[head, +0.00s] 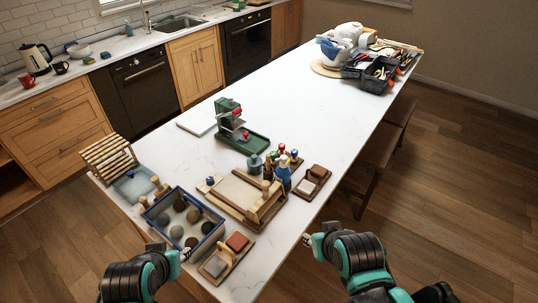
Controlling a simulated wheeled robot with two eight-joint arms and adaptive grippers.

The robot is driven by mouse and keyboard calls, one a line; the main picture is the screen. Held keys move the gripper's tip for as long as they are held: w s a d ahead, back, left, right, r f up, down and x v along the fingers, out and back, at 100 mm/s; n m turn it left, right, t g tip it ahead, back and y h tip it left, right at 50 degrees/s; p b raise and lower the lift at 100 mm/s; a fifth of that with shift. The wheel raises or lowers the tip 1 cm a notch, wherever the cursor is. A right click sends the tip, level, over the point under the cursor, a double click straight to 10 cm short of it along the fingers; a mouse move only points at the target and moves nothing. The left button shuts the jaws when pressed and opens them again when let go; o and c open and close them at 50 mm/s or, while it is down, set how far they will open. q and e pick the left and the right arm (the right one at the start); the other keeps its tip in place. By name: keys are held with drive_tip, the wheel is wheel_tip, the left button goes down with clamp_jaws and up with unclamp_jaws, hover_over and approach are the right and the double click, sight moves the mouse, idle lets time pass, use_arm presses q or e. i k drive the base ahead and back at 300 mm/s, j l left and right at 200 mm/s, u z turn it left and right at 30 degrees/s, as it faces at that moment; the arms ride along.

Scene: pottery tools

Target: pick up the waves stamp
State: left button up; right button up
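No wave pattern can be made out at this size, so I cannot tell which item is the waves stamp. Stamp-like blocks sit in two small wooden trays: a red-brown block (237,241) and a grey block (215,265) in the near one, a brown block (318,171) and a pale block (306,187) in the far one. My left gripper (184,254) is at the island's near edge, just left of the near tray. My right gripper (307,240) is beside the island's right edge, right of that tray. Both are small and dark, and their finger gaps are unclear.
A blue-rimmed tray (214,238) with several round lumps lies left of a wooden board (238,189) with a roller. A green press (231,123) and several coloured-top bottles (283,174) stand behind. A black toolbox (377,79) is far off. The island's middle is clear.

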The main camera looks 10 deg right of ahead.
sight(273, 154)
drive_tip(key=i+l+u, duration=0.2)
drive_tip(key=l, duration=0.15)
drive_tip(key=i+l+u, duration=0.2)
drive_tip(key=l, duration=0.2)
drive_tip(key=l+u, duration=0.45)
drive_tip(key=l, duration=0.35)
drive_tip(key=i+l+u, duration=0.4)
drive_tip(key=l, duration=0.15)
drive_tip(key=l+u, duration=0.2)
drive_tip(key=l, duration=0.1)
